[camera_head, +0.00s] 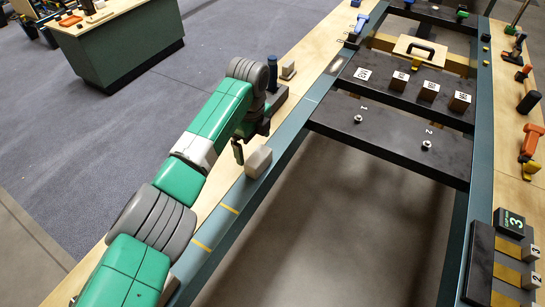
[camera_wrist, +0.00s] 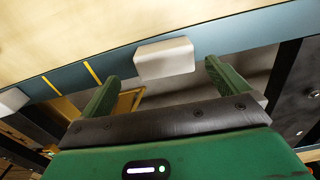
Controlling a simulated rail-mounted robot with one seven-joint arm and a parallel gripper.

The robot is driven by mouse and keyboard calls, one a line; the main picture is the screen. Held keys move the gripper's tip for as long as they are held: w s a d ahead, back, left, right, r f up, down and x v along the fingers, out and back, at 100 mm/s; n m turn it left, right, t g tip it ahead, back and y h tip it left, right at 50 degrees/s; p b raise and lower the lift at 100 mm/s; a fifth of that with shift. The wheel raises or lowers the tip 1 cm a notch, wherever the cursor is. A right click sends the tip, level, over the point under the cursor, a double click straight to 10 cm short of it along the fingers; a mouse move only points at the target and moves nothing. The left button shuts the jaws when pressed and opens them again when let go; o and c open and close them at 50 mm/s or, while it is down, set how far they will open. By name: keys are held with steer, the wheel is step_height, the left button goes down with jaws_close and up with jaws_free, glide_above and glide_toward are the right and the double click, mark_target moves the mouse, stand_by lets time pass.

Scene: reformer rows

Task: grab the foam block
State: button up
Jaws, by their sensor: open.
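A pale, off-white block that looks like the foam block (camera_head: 258,161) rests on the blue-grey rail at the inner edge of the wooden strip. In the wrist view the block (camera_wrist: 165,58) shows between and just beyond my fingertips, apart from both. My gripper (camera_wrist: 162,73) is open and empty, with one green finger on either side of the block's line. In the head view my gripper (camera_head: 240,151) hangs just left of the block, partly hidden by my wrist.
Another pale block (camera_wrist: 12,102) lies at the wrist view's left edge. Dark shelves with numbered cubes (camera_head: 429,91) span the frame at right. The frame's near middle is open down to the floor.

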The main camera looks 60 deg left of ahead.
mark_target(258, 155)
steer(key=shift+d, duration=0.15)
steer(key=shift+w+d+f, duration=0.2)
steer(key=shift+d, duration=0.1)
step_height(258, 155, down, 2)
steer(key=shift+s+a+f+b, duration=0.1)
steer(key=shift+f+b, duration=0.1)
steer(key=shift+b, duration=0.25)
steer(key=f+b, duration=0.2)
steer(key=f, duration=0.1)
steer(key=f+b, duration=0.1)
steer(key=f, duration=0.1)
steer(key=shift+w+f, duration=0.15)
steer(key=shift+w, duration=0.15)
steer(key=shift+a, duration=0.1)
steer(key=c, duration=0.9)
